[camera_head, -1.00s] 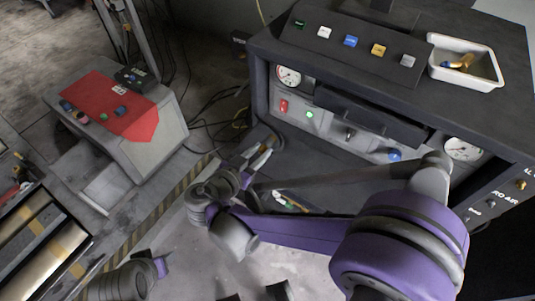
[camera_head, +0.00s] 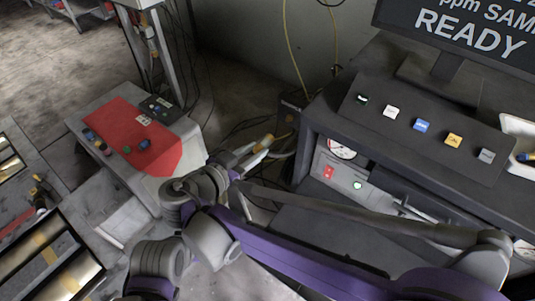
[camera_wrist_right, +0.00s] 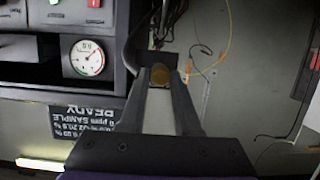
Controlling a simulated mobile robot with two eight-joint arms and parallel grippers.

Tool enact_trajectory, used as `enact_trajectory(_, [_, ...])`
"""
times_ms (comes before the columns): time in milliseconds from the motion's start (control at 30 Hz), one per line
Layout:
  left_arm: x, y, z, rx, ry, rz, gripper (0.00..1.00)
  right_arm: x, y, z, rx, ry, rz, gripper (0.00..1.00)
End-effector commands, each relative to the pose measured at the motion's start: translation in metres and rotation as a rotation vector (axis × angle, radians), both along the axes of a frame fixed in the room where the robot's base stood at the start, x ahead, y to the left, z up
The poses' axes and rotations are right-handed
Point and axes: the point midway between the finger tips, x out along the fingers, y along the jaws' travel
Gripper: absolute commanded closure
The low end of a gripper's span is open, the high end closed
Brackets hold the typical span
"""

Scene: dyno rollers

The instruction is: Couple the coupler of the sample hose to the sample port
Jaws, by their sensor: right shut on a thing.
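My right gripper (camera_head: 255,152) is beyond the bent grey and purple wrist in the head view, left of the dark bench. In the right wrist view its two long fingers (camera_wrist_right: 160,78) are shut on a small round brass-coloured piece (camera_wrist_right: 160,75). It looks like the coupler of the sample hose, but most of it is hidden by the fingers and a dark block. I cannot make out the sample port in either view. My left gripper is out of view; a grey and purple arm joint shows at the lower left.
The dark bench (camera_head: 340,112) carries a row of coloured buttons and a screen (camera_head: 470,32) reading READY. A white tray (camera_head: 510,124) is cut off at the right. A grey cabinet with a red top (camera_head: 130,140) stands left. Yellow cables (camera_head: 293,50) hang behind.

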Motion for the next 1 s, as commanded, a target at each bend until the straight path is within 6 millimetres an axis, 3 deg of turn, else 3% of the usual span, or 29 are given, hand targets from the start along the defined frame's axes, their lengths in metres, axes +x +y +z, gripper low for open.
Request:
enact_trajectory(700, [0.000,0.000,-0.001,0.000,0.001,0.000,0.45,0.044,-0.031,0.001,-0.001,0.001,0.003,1.00])
enact_trajectory(1000, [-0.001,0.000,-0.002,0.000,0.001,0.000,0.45,0.052,-0.036,0.001,0.000,0.000,0.004,1.00])
